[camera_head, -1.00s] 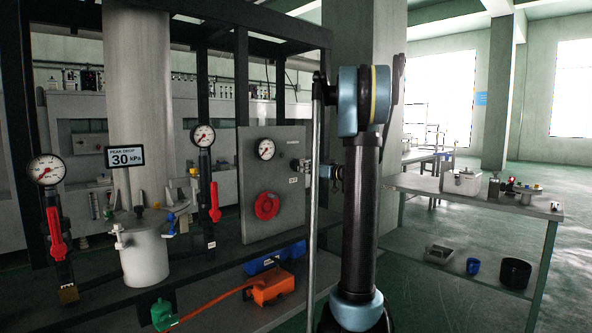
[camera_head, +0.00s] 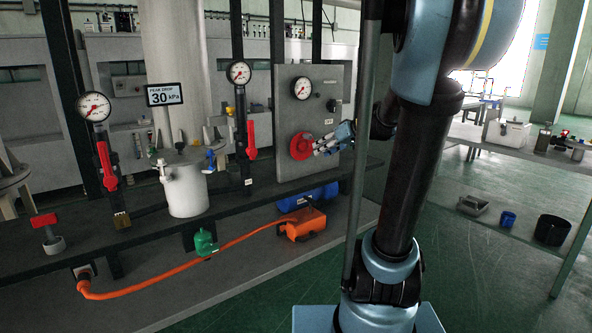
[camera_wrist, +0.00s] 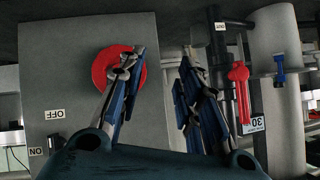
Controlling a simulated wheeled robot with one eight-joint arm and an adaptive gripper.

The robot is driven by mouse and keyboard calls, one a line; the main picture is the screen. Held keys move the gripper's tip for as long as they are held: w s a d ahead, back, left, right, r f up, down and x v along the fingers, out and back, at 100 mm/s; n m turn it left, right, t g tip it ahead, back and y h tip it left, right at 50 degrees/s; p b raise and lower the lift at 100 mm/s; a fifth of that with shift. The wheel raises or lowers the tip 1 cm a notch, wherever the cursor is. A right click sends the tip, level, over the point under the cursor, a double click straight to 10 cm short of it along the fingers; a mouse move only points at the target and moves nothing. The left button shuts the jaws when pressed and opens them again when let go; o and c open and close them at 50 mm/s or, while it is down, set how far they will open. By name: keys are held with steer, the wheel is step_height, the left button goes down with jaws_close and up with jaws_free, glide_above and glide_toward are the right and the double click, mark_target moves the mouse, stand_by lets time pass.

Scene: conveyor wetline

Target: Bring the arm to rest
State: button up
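My gripper (camera_head: 320,146) is in front of the grey panel, with its fingertips at the right edge of the red round knob (camera_head: 302,146) in the head view. In the wrist view, which is upside down, the two blue-grey fingers (camera_wrist: 160,60) stand apart with nothing between them. The left finger overlaps the red knob (camera_wrist: 104,66) there. I cannot tell whether it touches the knob. My arm is raised and bent, its upper part large at the right of the head view.
The grey panel (camera_head: 290,100) carries a gauge (camera_head: 302,88). Left of it are red-handled valves (camera_head: 251,139), a white canister (camera_head: 186,190) and a "30 kPa" sign (camera_head: 164,94). An orange box (camera_head: 303,224) with a hose lies below. A side table stands at right; green floor is clear.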

steer(key=s+d+f+m+g+h, duration=0.1)
steer(key=s+d+f+h, duration=0.1)
steer(key=s+f, duration=0.4)
steer(key=s+d+f+m+g+h, duration=0.2)
steer(key=s+f, duration=0.4)
steer(key=s, duration=0.7)
steer(key=s+d+f+m+g+h, duration=0.2)
steer(key=s+d+f+h, duration=0.2)
steer(key=s+f, duration=0.3)
steer(key=shift+s+d, duration=0.35)
steer(key=shift+s, duration=1.3)
steer(key=shift+f, duration=0.1)
